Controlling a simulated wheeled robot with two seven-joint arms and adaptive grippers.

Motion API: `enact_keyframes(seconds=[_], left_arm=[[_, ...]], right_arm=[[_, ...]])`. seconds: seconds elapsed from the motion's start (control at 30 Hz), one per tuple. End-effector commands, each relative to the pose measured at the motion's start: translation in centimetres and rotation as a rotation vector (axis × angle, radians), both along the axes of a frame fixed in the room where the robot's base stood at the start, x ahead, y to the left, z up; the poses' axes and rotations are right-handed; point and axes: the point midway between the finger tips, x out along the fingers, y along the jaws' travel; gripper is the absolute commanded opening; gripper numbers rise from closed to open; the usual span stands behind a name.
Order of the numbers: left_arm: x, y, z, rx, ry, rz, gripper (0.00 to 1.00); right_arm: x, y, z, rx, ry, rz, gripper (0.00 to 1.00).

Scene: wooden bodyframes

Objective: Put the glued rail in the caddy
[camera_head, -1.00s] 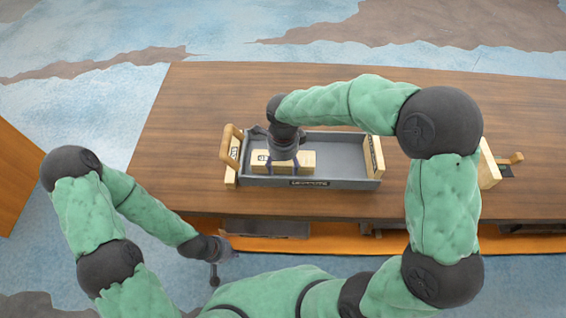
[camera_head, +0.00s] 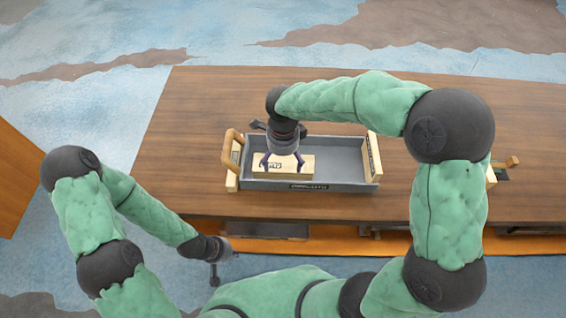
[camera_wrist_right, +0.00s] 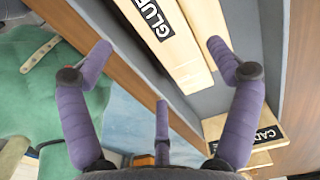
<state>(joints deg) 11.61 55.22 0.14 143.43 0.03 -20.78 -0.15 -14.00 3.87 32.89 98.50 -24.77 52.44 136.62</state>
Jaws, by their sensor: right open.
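The glued rail (camera_head: 283,172) is a pale wooden block with a black-and-white label. It lies inside the grey caddy (camera_head: 336,186), in its left part. In the right wrist view the rail (camera_wrist_right: 165,42) shows its "GLUE" label, and the caddy's wooden end (camera_wrist_right: 243,128) carries a "CADD" label. My right gripper (camera_head: 283,164) is open just over the rail, fingers spread; its fingers (camera_wrist_right: 158,62) also show in the right wrist view. My left gripper (camera_head: 214,276) hangs at the table's front edge; its fingers are too small to read.
The wooden table (camera_head: 190,120) is clear behind and left of the caddy. The caddy has upright wooden ends with handles at left and right. A small wooden item (camera_head: 505,165) lies at the right, partly behind my right arm. An orange shelf (camera_head: 330,243) is below the front edge.

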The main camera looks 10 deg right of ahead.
Motion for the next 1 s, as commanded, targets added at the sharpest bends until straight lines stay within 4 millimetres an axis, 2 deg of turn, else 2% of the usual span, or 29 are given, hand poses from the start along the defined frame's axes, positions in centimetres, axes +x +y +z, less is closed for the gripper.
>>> enact_keyframes(seconds=[0.03, 0.2, 0.4, 0.6, 1.0], left_arm=[[0.0, 0.0, 0.7, 0.0, 0.0, 0.0, 0.0], [0.0, 0.0, 1.9, 0.0, 0.0, 0.0, 0.0], [0.0, 0.0, 2.7, 0.0, 0.0, 0.0, 0.0], [0.0, 0.0, 2.9, 0.0, 0.0, 0.0, 0.0], [0.0, 0.0, 2.9, 0.0, 0.0, 0.0, 0.0]], right_arm=[[0.0, 0.0, 1.5, 0.001, -0.001, 0.0, 0.9], [0.0, 0.0, 4.9, 0.0, -0.002, 0.0, 0.9], [0.0, 0.0, 7.5, 0.0, 0.001, 0.0, 0.9], [0.0, 0.0, 8.4, 0.0, 0.002, 0.001, 0.9], [0.0, 0.0, 8.4, 0.0, 0.002, 0.0, 0.9]])
